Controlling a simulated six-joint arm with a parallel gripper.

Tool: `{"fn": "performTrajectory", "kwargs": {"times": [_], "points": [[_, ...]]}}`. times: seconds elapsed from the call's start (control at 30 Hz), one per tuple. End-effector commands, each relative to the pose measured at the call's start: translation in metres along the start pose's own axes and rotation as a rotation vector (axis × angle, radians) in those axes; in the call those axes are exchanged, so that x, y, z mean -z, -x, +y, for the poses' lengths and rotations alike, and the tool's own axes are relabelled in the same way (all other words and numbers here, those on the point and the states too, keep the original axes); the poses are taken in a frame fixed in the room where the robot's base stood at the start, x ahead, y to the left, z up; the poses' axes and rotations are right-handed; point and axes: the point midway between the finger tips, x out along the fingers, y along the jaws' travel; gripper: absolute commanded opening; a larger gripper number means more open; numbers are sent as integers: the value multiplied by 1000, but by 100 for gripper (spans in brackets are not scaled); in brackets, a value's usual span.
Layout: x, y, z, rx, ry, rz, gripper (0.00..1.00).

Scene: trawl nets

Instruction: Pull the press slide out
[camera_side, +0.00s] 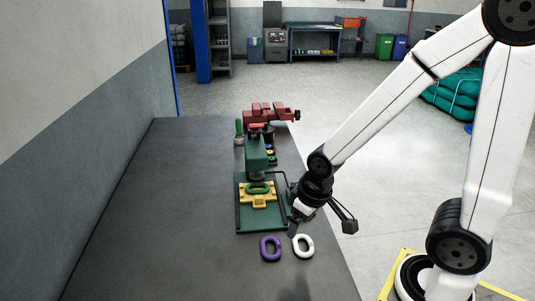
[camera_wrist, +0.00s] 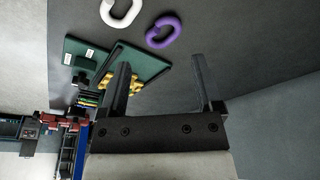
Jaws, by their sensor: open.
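The green press (camera_side: 257,155) stands on the dark table, with its base plate (camera_side: 245,222) towards the near side. The yellow press slide (camera_side: 259,201) lies on the base plate in front of the press column, with a green ring (camera_side: 258,188) on it. My gripper (camera_side: 293,228) is open and empty, beside the right front corner of the base plate and apart from the slide. In the wrist view, my fingers (camera_wrist: 160,62) are spread wide. The yellow slide (camera_wrist: 137,85) shows there partly behind one finger.
A purple link (camera_side: 270,248) and a white link (camera_side: 303,246) lie on the table just in front of the base plate. A red vise (camera_side: 268,113) stands behind the press. The table's left side is clear.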

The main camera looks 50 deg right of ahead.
Motion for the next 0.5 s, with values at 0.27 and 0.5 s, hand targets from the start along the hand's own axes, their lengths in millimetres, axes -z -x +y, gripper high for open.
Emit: {"fn": "performTrajectory", "kwargs": {"times": [0.27,0.5], "points": [[12,-3,4,-14,-42,0,74],[51,-14,18,-63,-192,9,74]]}}
